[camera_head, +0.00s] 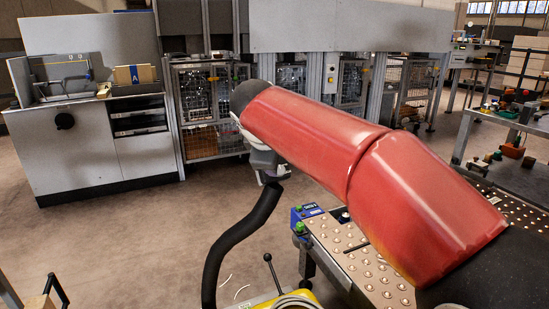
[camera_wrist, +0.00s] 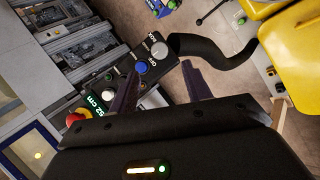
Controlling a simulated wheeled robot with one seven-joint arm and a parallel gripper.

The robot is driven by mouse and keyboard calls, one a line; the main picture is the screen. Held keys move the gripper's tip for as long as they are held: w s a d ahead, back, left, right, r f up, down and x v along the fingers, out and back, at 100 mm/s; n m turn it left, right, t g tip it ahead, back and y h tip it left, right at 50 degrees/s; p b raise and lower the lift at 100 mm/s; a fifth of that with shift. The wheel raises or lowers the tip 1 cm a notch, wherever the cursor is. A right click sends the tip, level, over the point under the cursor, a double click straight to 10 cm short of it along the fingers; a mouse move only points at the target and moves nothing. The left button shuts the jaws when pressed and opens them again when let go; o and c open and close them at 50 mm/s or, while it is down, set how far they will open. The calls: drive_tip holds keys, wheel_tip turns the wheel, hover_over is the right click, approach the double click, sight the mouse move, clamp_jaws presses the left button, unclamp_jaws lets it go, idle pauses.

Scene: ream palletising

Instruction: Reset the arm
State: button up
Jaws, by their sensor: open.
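My red arm (camera_head: 370,180) reaches across the head view from the lower right to the upper middle, bent at its dark end. My gripper (camera_wrist: 160,88) shows in the wrist view with its two dark fingers apart and nothing between them. Beyond the fingers is a black control box (camera_wrist: 138,75) with a blue knob, white knobs and a green display. I cannot make out the gripper fingers in the head view.
A thick black hose (camera_head: 232,240) curves up from below. A ball-topped table (camera_head: 375,275) stands at the lower right. A grey cabinet (camera_head: 85,150) and caged machines (camera_head: 210,100) line the back. Open brown floor (camera_head: 130,240) lies at the left. A yellow part (camera_wrist: 285,45) shows at the wrist view's right.

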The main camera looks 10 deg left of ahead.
drive_tip(key=s+d+f+m+g, duration=0.1)
drive_tip(key=s+d+f+m, duration=0.25)
drive_tip(key=s+d, duration=0.4)
drive_tip(key=s+d+f+m+g+h, duration=0.15)
drive_tip(key=s+d+m, duration=0.35)
drive_tip(key=d, duration=0.5)
drive_tip(key=s+d+f+m, duration=0.4)
drive_tip(key=s+d, duration=0.2)
drive_tip(key=d, duration=0.3)
drive_tip(key=s+d+f+m+y, duration=0.1)
drive_tip(key=s+d+f+m, duration=0.2)
drive_tip(key=s+f+m, duration=0.2)
drive_tip(key=s+f, duration=0.2)
drive_tip(key=s, duration=0.2)
drive_tip(key=shift+d+f+g, duration=0.2)
drive_tip(key=shift+d+g, duration=0.05)
drive_tip(key=shift+g, duration=0.1)
drive_tip(key=shift+m, duration=0.25)
